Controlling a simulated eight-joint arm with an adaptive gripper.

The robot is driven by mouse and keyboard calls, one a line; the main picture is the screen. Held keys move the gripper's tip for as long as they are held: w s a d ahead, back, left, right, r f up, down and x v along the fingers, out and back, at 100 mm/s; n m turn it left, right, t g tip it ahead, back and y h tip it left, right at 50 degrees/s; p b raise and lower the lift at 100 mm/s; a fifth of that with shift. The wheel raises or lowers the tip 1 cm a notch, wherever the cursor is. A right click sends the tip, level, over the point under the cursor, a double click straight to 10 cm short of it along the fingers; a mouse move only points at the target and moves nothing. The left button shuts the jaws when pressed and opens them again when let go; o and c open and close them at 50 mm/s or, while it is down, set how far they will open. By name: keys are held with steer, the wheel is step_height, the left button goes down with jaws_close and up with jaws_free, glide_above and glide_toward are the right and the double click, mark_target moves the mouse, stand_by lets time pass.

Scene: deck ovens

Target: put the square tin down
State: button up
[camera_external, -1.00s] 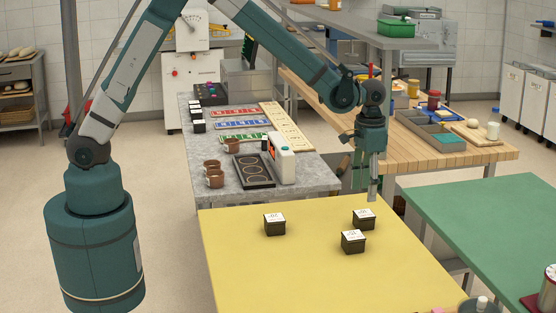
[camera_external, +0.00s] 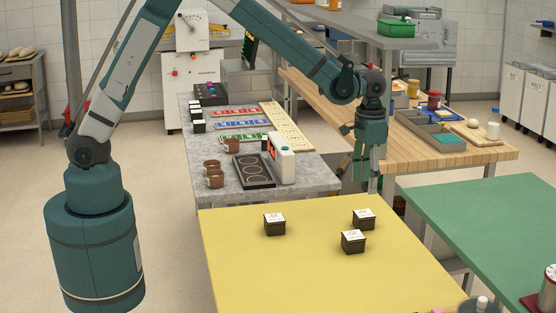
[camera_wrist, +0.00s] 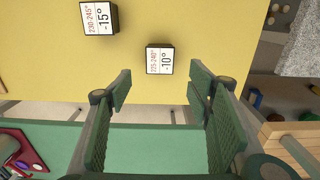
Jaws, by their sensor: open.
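Three dark square tins with white printed tops stand apart on the yellow table in the external view: one at the left (camera_external: 275,224), one at the far right (camera_external: 363,219) and one nearer the front (camera_external: 353,241). My gripper (camera_external: 365,182) hangs near the table's far edge, with nothing seen in it. In the wrist view my gripper (camera_wrist: 164,85) is open, its fingers wide apart. The third is out of that view.
The yellow table (camera_external: 235,270) has free room around the tins. A green table (camera_external: 490,215) stands to its right. Behind is a grey counter (camera_external: 310,172) with brown cups (camera_external: 214,180) and a white device (camera_external: 282,160). A wooden bench (camera_external: 480,155) holds trays.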

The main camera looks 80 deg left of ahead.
steer(key=s+a+r+t, duration=0.2)
steer(key=s+a+r, duration=0.1)
steer(key=s+r, duration=0.6)
steer(key=s+a+r+t, duration=0.1)
steer(key=s+a+r, duration=0.1)
steer(key=s+r, duration=0.7)
steer(key=s+a+t, duration=0.2)
steer(key=s, duration=1)
steer(key=s+a+r+t, duration=0.1)
steer(key=s+a+t, duration=0.1)
steer(key=s, duration=0.9)
steer(key=shift+s+r, duration=0.15)
steer(key=shift+s, duration=0.2)
